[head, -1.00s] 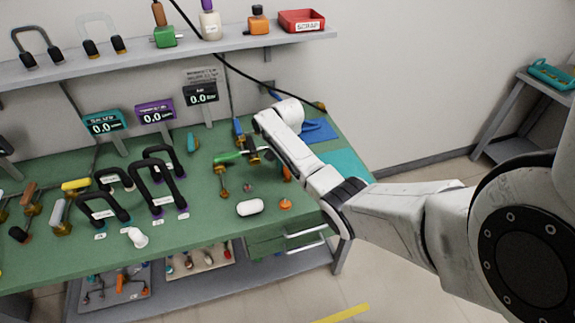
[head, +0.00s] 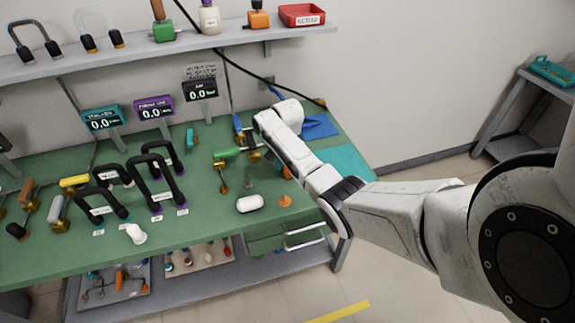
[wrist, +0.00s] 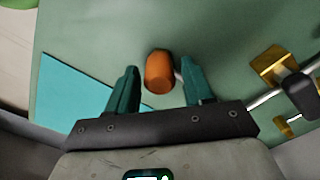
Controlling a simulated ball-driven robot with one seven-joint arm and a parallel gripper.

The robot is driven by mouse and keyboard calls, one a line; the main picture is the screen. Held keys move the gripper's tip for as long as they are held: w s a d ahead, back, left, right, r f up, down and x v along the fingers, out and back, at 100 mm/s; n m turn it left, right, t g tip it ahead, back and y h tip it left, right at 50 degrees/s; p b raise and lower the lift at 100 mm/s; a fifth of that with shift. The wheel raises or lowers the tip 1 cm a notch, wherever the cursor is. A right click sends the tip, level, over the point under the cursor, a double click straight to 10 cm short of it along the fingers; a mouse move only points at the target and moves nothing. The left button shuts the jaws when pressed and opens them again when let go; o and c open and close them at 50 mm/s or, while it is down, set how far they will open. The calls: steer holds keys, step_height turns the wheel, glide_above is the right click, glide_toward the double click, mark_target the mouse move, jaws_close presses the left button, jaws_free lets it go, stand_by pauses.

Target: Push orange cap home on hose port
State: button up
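In the wrist view an orange cap (wrist: 159,72), a short rounded cylinder, lies between and slightly beyond the fingertips of my gripper (wrist: 158,78). The teal fingers stand apart, with a visible gap on each side of it. A small pale piece shows at its right side, mostly hidden, and I cannot tell if it is the hose port. In the head view my gripper (head: 258,148) is low over the back right of the bench, largely hidden by my arm. An orange piece (head: 287,172) shows beside my arm there.
A teal mat (head: 346,165) lies at the right end. A shelf stands above.

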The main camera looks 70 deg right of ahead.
steer(key=shift+o, duration=0.9)
step_height(320, 180, up, 11)
steer(key=shift+b, duration=0.35)
steer(key=shift+f, duration=0.1)
